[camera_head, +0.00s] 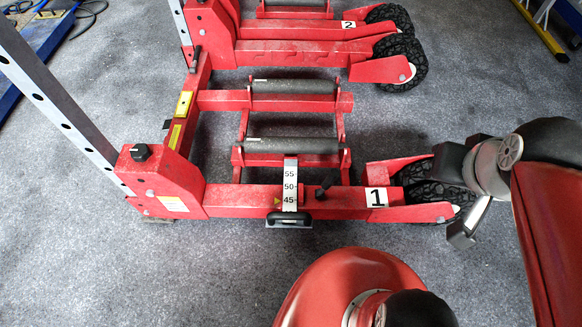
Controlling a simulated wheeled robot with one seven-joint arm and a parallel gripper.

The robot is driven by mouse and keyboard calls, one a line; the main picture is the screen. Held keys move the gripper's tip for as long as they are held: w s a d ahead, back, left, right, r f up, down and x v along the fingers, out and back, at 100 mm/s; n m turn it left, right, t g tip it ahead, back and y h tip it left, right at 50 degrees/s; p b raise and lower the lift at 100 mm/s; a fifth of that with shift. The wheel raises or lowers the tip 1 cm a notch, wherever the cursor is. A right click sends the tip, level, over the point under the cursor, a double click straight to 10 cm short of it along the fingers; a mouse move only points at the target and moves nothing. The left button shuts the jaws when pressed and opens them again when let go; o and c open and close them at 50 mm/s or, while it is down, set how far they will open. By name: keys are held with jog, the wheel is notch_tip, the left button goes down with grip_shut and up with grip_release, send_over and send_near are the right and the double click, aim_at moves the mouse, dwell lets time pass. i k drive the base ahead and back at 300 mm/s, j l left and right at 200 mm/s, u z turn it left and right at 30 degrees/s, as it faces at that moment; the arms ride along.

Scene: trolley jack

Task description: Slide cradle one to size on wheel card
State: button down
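Cradle one (292,150) is the near red frame with two dark grey rollers, beside the plate marked "1" (376,197). A pale scale (290,185) on its near arm reads 55, 50 and 45 from top to bottom. A yellow pointer (278,201) sits beside the 45. A black handle (289,221) is at the scale's lower end, and a black lever (323,189) stands to its right. My gripper (456,207) is at the right, in front of the near black wheel. Its fingers look spread and empty, away from the handle. No wheel card is readable in this view.
A second cradle with the plate marked "2" (348,25) lies behind. A red post base with a black knob (140,152) stands at the left of cradle one. Grey carpet (190,270) is clear in front. A yellow rail (540,28) is at the top right.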

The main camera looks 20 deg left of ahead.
aim_at(289, 217)
jog(key=z, duration=10.9)
jog(key=j, duration=0.1)
